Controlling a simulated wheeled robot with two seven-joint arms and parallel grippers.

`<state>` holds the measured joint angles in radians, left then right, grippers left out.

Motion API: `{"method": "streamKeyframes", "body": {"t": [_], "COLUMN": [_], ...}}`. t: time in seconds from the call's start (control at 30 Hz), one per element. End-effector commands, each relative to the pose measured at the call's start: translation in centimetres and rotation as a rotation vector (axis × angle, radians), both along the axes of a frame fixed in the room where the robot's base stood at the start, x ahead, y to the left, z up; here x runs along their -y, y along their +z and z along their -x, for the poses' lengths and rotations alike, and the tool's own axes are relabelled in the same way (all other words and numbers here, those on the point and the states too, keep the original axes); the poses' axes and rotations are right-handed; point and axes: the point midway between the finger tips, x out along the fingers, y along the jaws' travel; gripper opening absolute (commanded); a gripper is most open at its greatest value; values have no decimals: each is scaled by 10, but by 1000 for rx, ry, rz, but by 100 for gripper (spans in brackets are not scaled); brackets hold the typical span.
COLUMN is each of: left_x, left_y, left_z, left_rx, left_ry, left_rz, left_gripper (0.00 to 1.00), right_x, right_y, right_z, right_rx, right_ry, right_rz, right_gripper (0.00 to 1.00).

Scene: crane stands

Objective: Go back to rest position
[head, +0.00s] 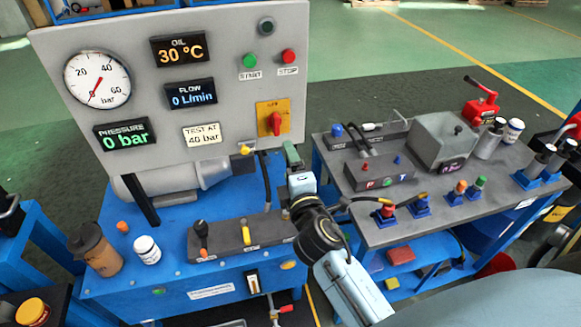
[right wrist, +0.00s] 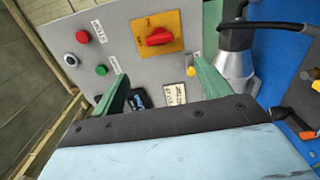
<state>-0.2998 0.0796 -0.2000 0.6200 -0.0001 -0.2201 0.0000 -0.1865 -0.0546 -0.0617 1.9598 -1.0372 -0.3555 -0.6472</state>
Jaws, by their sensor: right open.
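My right gripper (head: 293,160) is in front of the lower right edge of the grey control panel (head: 222,120), just below and right of the red rotary switch (head: 275,122) on its yellow plate. In the right wrist view its two green fingers (right wrist: 160,85) stand wide apart with nothing between them but the panel behind. The red switch also shows there ahead of the fingers (right wrist: 158,37). I cannot tell whether a fingertip touches the panel. My right arm comes up from the lower right, between the two blue benches. My left gripper is out of view.
Below the panel, a lever block (head: 232,238), a brown container (head: 95,249) and a white jar (head: 147,250) sit on the blue bench. Open green floor lies behind.

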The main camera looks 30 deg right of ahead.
Motion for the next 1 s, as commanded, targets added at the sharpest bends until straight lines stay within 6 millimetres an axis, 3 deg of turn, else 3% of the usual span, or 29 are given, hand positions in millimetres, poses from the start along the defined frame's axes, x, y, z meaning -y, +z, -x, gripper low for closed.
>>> {"method": "streamKeyframes", "body": {"t": [0.5, 0.63, 0.77, 0.87, 1.0], "left_x": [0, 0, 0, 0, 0], "left_y": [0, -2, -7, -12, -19], "left_z": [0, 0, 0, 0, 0], "left_rx": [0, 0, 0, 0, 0], "left_ry": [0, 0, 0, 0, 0], "left_rz": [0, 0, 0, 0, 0], "left_gripper": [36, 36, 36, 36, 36], "right_x": [0, -4, -15, -26, -38], "right_y": [0, -22, -89, -163, -264], "right_z": [1, 1, 5, 20, 59], "right_rx": [-1, -36, -146, -270, -451], "right_ry": [1, 14, 47, 60, 34], "right_rz": [-1, -35, -155, -293, -499], "right_gripper": [76, 76, 76, 76, 76]}}
